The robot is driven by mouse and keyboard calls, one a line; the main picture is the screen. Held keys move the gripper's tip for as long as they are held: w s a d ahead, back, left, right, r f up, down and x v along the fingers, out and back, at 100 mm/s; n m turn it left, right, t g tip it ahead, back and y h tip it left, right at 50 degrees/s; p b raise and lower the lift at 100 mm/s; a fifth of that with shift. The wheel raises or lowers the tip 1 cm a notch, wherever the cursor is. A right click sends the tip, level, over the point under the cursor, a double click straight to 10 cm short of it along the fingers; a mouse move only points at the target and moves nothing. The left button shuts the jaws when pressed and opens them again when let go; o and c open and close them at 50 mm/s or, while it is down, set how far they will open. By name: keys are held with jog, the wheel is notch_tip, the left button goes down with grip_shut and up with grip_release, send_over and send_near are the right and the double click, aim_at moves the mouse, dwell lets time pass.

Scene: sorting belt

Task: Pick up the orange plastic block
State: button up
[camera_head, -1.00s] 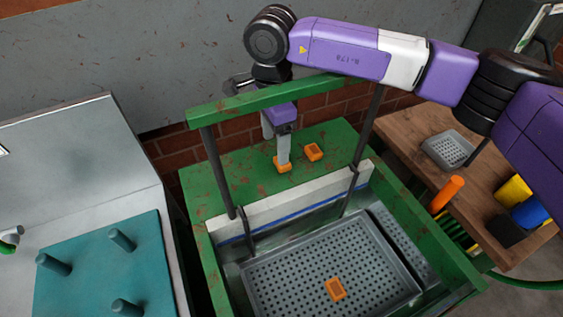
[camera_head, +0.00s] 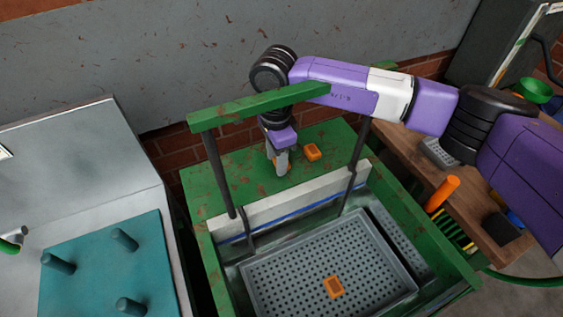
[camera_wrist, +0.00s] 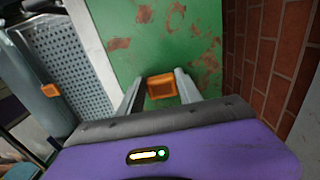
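An orange plastic block (camera_wrist: 162,87), a small open-topped box shape, lies between the two fingers of my gripper (camera_wrist: 158,84) in the wrist view. A narrow gap shows at its left side, and the right finger is close against it or touching. My gripper (camera_head: 277,167) is low over the green table top in the head view, where its fingers hide this block. A second orange block (camera_head: 312,152) lies to the right of the gripper on the same surface. A third orange block (camera_head: 334,286) is in the grey perforated tray and also shows in the wrist view (camera_wrist: 50,90).
The grey tray (camera_head: 262,266) sits in the green frame's bay. A green crossbar (camera_head: 235,109) on dark posts stands close to my arm. A white ledge (camera_head: 282,205) edges the table top. A teal pegboard (camera_head: 90,275) is left; a wooden bench (camera_head: 475,215) is right.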

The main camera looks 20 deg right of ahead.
jog(key=c, duration=0.4)
jog(key=shift+r, duration=0.15)
notch_tip(320, 180, up, 20)
jog(key=b, duration=0.2)
